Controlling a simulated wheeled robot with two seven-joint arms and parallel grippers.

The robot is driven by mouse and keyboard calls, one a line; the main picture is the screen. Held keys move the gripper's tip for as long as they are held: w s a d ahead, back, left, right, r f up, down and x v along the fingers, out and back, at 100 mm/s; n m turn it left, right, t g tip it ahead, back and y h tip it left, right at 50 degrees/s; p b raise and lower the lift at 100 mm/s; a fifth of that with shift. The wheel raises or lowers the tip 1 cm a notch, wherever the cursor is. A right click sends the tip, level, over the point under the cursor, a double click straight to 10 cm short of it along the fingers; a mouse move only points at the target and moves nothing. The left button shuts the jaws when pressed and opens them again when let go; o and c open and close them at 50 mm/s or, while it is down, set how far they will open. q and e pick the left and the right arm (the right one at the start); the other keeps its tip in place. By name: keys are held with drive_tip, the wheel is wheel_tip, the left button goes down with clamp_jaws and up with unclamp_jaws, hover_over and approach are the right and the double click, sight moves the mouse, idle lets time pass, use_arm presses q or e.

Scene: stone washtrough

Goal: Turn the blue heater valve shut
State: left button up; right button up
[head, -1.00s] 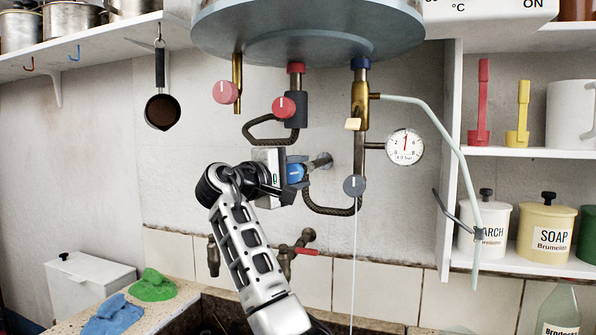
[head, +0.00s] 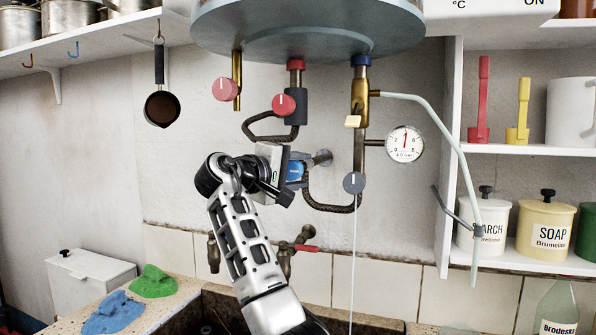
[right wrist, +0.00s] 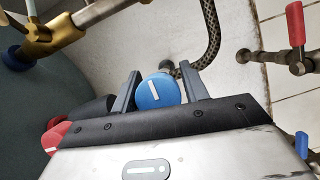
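The blue heater valve (head: 295,172) is a round knob on the pipework below the heater tank, partly hidden behind my right gripper (head: 289,178) in the head view. In the right wrist view the blue knob (right wrist: 153,93) shows a white mark, tilted slightly from upright. It lies between the two fingers of my right gripper (right wrist: 160,72). The fingers are apart, with the left finger close to the knob and a visible gap on the right side. I cannot tell whether the left finger touches it. My left gripper is not in view.
Two red knobs (head: 283,105) and a grey knob (head: 354,183) sit nearby on the pipes. A dark braided hose (head: 330,208) curves just right of the gripper. A gauge (head: 404,144) is further right. A red-levered tap (head: 303,247) is below, over the trough.

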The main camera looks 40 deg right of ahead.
drive_tip(key=shift+o, duration=0.8)
drive_tip(key=s+a+r+b, duration=0.1)
drive_tip(key=a+b, duration=0.1)
drive_tip(key=a, duration=1.4)
drive_tip(key=shift+s, duration=0.25)
